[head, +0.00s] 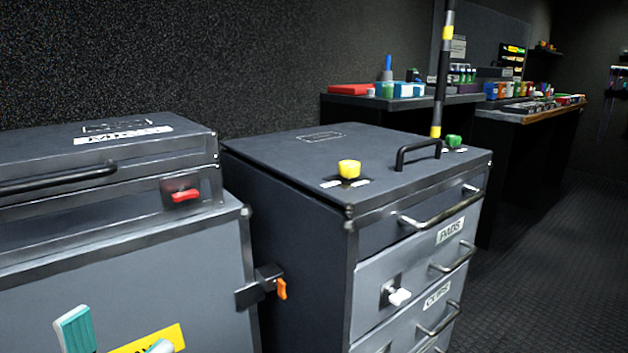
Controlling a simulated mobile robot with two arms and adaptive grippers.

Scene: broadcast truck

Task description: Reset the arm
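Two teal-and-white fingertips at the bottom left edge look like my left gripper (117,338). They are apart with nothing seen between them, in front of the grey cabinet front and a yellow label (160,340). The rest of that gripper and its arm are below the picture. My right gripper and arm are not in view.
A grey case with a red latch (184,194) stands at left. Beside it is a drawer cabinet (270,152) with yellow (349,169) and green (453,141) knobs, a black handle and protruding drawer pulls. A dark banded pole (442,85) rises behind. Floor at right (550,250) is clear.

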